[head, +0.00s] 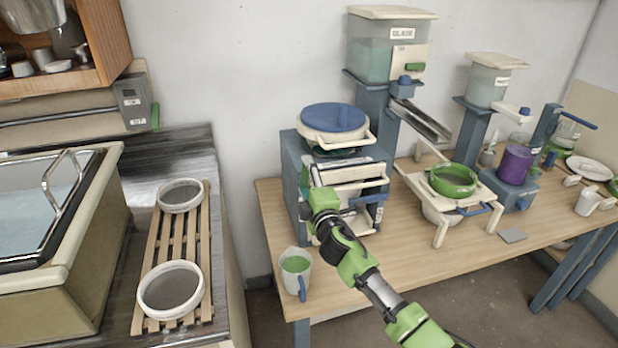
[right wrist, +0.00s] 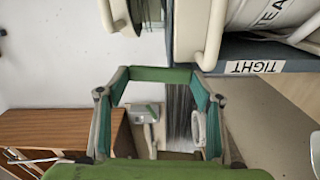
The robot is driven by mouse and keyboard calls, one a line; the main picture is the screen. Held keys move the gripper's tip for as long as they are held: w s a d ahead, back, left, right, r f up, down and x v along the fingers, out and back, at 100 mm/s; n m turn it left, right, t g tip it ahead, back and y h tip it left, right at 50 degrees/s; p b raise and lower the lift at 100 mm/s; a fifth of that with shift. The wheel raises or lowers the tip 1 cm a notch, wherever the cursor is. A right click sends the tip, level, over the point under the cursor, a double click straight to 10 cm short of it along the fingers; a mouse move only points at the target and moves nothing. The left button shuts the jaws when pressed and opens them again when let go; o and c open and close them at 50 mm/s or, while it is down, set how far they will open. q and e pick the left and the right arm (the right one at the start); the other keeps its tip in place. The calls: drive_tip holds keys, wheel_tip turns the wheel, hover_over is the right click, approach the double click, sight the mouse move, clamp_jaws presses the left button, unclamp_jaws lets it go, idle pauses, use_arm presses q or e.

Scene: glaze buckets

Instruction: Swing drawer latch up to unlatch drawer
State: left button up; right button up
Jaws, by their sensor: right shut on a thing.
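The blue-grey drawer cabinet (head: 293,178) stands on the wooden table, with pale drawer fronts and handles. A small blue lever (head: 370,199) at the right of its front looks like the latch. My right gripper (head: 320,192) is at the left of the drawer front, left of that lever. In the right wrist view its green fingers (right wrist: 160,74) close into a loop. What lies between the tips is hidden. A blue-grey panel labelled "TIGHT" (right wrist: 270,50) and a pale handle (right wrist: 216,38) show close by there. My left gripper is in no view.
A blue-lidded white bucket (head: 333,122) sits on the cabinet. A jug of green glaze (head: 296,268) stands at the table's front left. A green bowl (head: 453,181) on a white stand (head: 441,230) is to the right. A slatted rack (head: 144,312) lies left.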

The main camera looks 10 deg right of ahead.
drive_tip(key=shift+a+n, duration=0.1)
drive_tip(key=shift+n, duration=0.4)
drive_tip(key=o, duration=1.6)
drive_tip(key=s, duration=1.2)
